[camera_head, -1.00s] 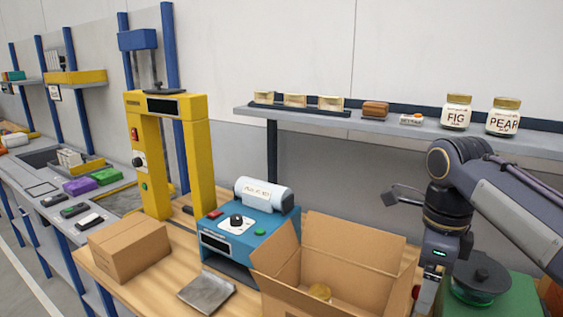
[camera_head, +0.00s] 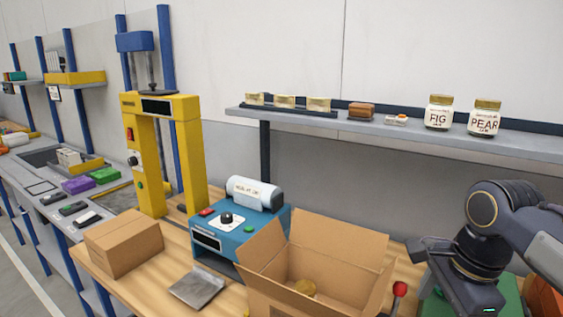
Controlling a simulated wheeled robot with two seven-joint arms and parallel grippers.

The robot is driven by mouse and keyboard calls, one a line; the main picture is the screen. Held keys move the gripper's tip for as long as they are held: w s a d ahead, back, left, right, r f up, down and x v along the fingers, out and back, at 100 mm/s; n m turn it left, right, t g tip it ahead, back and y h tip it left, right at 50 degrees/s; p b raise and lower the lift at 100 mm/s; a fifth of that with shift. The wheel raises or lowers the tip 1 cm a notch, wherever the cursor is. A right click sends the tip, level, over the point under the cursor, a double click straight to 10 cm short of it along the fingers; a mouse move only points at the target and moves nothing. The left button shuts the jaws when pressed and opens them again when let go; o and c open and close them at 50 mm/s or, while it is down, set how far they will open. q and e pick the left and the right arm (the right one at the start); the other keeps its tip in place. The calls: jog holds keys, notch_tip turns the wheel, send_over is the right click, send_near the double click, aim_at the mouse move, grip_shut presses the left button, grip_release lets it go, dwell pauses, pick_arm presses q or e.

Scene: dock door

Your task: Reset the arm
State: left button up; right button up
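My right arm (camera_head: 490,230) comes in from the right edge and bends down over the right end of the workbench. My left arm and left gripper do not show.
A red knob (camera_head: 399,289) stands between box and arm. A blue machine (camera_head: 235,236), metal plate (camera_head: 197,287), closed carton (camera_head: 123,243) and yellow frame (camera_head: 163,107) stand to the left. The shelf (camera_head: 400,128) behind holds a FIG jar (camera_head: 438,112) and a PEAR jar (camera_head: 485,118).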

jog(key=s+a+f+n+t+y+p, duration=0.1)
jog(key=s+a+f+n+t, duration=0.3)
jog(key=s+f+n, duration=0.7)
jog(key=s+n+y, duration=0.1)
jog(key=n, duration=0.4)
jog(key=shift+f+y, duration=0.25)
jog(key=shift+y, duration=0.05)
jog(key=shift+s+a, duration=0.1)
